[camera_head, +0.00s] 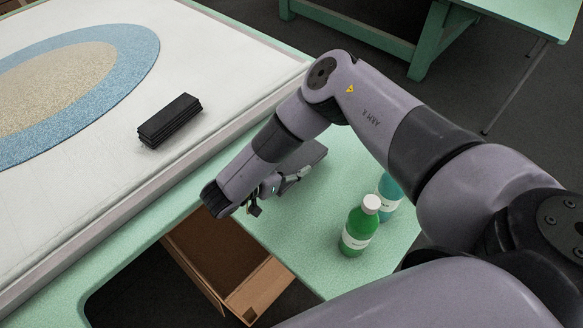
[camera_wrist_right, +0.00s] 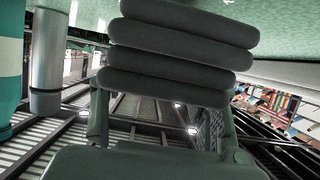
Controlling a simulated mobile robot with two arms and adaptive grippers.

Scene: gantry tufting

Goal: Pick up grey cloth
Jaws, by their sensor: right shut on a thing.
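The grey cloth (camera_head: 312,154) is partly hidden behind my right forearm and gripper in the head view, over the green side shelf. In the right wrist view the cloth (camera_wrist_right: 185,48) shows close up as several thick folded dark grey layers. My right gripper (camera_head: 279,187) is shut on the cloth, with its fingers low around the layers in the wrist view (camera_wrist_right: 160,112). I cannot tell whether the cloth touches the shelf. My left gripper is not in view.
A green bottle (camera_head: 359,228) and a teal bottle (camera_head: 389,192) stand on the green shelf (camera_head: 310,260). A brown open box (camera_head: 262,287) is below its edge. A black folded stack (camera_head: 170,121) lies on the white tufting surface (camera_head: 110,190), beside a blue-and-beige oval (camera_head: 140,62).

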